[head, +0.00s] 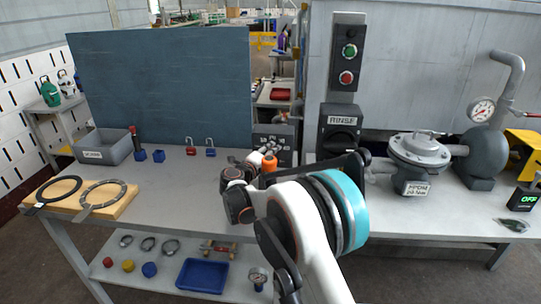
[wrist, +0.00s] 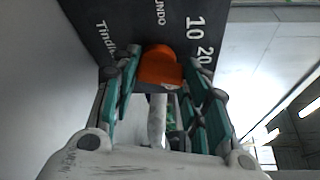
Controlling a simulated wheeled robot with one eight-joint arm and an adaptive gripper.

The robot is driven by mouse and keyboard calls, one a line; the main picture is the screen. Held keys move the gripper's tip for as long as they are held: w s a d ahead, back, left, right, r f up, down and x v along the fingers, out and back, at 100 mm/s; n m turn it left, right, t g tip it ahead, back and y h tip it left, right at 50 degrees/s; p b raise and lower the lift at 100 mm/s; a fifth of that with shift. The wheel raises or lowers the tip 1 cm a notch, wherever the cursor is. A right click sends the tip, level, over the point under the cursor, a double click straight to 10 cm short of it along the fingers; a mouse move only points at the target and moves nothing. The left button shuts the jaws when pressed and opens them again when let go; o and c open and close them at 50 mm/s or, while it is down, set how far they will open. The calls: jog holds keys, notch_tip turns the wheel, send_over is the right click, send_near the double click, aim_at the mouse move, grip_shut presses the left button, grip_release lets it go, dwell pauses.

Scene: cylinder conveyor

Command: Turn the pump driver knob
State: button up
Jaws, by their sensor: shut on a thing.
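The orange knob (wrist: 160,68) sits on a dark panel (wrist: 100,25) with white lettering and numbers in the wrist view. I take it as the pump driver knob. My gripper (wrist: 161,72) has its teal-padded fingers on both sides of the knob and is shut on it. In the head view, an orange part (head: 268,166) shows at my gripper (head: 262,160), in front of the small dark panel (head: 283,131) at the back of the bench. My arm and fingers hide part of the panel and the knob there.
A RINSE switch box (head: 339,122) stands right of my gripper, under a green and red button box (head: 347,60). A round grey pump (head: 418,150) and a gauge (head: 482,110) stand farther right. Two small padlocks (head: 210,152) and a grey bin (head: 103,147) lie left.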

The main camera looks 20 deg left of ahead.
jog(key=n+t, duration=0.1)
jog(key=n, duration=0.2)
jog(key=shift+a+f+h, duration=0.1)
jog(key=shift+f+h, duration=0.05)
jog(key=shift+h, duration=0.15)
jog(key=shift+f+n+t, duration=0.1)
jog(key=shift+n+t, duration=0.9)
jog(key=shift+n, duration=1)
jog(key=shift+c, duration=0.2)
jog(key=o, duration=1.1)
